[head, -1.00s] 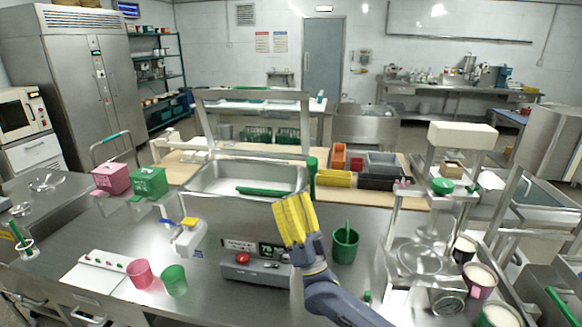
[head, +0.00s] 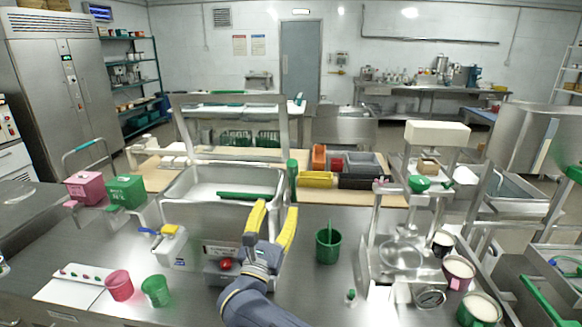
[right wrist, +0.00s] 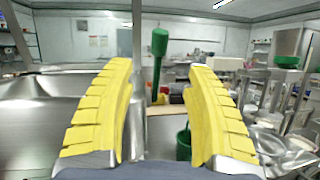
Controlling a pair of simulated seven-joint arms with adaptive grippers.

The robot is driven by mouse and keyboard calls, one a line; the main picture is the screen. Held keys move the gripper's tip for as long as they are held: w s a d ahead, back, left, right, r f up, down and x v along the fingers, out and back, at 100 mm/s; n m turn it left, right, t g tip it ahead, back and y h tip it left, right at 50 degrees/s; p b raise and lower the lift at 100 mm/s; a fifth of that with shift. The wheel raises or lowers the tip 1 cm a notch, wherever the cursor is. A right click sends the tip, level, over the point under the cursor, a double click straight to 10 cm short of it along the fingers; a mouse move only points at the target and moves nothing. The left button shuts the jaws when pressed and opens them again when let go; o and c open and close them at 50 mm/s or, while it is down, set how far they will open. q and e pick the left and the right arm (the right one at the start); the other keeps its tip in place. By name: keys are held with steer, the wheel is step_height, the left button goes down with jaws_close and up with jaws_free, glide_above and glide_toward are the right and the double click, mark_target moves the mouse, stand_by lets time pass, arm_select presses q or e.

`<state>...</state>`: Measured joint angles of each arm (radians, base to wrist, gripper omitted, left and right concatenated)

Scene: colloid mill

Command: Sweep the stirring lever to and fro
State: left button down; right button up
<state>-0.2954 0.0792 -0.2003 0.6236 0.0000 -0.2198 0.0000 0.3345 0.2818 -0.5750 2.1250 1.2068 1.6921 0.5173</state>
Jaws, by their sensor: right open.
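The stirring lever, with an upright green grip (head: 292,180), stands at the right end of the steel tank (head: 178,215). In the right wrist view the lever's green grip (right wrist: 159,42) and thin shaft appear between my yellow fingers, beyond them and apart from them. My right gripper (head: 274,210) is open and empty, pointing up and forward in front of the tank, below and left of the lever's grip. In the right wrist view the gripper (right wrist: 160,72) shows both fingers wide apart. The lever's lower end is hard to make out. My left gripper is out of view.
A control box (head: 212,273) with a red button is partly hidden behind my right arm. A green cup (head: 328,247) stands right of it. A steel machine (head: 399,262) stands further right. A pink cup (head: 119,286) and another green cup (head: 156,291) stand front left.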

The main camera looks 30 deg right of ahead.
mark_target(291, 171)
steer(key=x, duration=1.5)
steer(key=shift+w+d+r, duration=0.2)
steer(key=shift+d, duration=0.05)
steer(key=shift+c, duration=0.3)
jaws_close()
